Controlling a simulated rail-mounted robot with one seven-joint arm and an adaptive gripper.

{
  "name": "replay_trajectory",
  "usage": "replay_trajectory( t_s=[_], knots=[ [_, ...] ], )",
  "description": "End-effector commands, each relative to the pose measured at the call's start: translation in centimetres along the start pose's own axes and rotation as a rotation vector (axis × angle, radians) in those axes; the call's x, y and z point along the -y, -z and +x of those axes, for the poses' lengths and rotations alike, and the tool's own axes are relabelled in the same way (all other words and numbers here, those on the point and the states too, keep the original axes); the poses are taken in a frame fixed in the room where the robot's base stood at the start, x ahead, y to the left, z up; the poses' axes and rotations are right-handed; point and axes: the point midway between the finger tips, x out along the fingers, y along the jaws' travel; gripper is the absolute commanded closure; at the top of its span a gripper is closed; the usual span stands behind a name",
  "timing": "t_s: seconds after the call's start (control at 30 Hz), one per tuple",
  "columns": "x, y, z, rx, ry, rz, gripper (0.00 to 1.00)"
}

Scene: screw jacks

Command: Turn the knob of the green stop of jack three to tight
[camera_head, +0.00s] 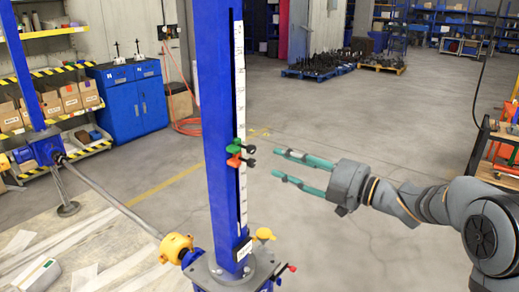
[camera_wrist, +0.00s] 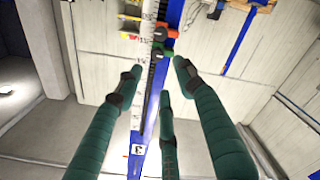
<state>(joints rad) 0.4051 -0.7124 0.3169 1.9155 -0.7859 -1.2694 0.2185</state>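The blue jack column (camera_head: 212,130) stands upright in the middle of the head view, with a white scale along it. The green stop (camera_head: 235,147) sits on the column just above a red-orange stop (camera_head: 234,161). A dark knob (camera_head: 250,151) sticks out to the right of the green stop. My gripper (camera_head: 279,163) is to the right of the knobs, its teal fingers apart and empty, with a gap to the column. In the wrist view, the green stop (camera_wrist: 168,42) lies beyond the spread fingertips.
A second dark knob (camera_head: 250,162) sits close below the first. A yellow part (camera_head: 264,234) and a red-tipped lever are at the column's base. A grey shaft (camera_head: 110,195) runs left to another jack.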

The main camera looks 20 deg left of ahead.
Motion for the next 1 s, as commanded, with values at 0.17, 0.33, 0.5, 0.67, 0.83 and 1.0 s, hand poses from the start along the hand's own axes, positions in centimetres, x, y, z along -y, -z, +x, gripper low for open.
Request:
replay_trajectory(
  t_s=[0.17,0.33,0.5,0.67,0.83,1.0],
  knots=[
    [-0.3,0.2,3.0,0.001,0.002,0.006,0.62],
    [-0.3,0.2,6.2,0.003,0.0,0.007,0.62],
    [-0.3,0.0,8.5,0.005,-0.002,0.007,0.62],
    [-0.2,-0.1,9.5,0.005,-0.002,0.006,0.62],
    [-0.1,-0.2,9.6,0.005,-0.003,0.005,0.62],
    [-0.1,-0.2,9.6,0.005,-0.003,0.006,0.65]
  ],
)
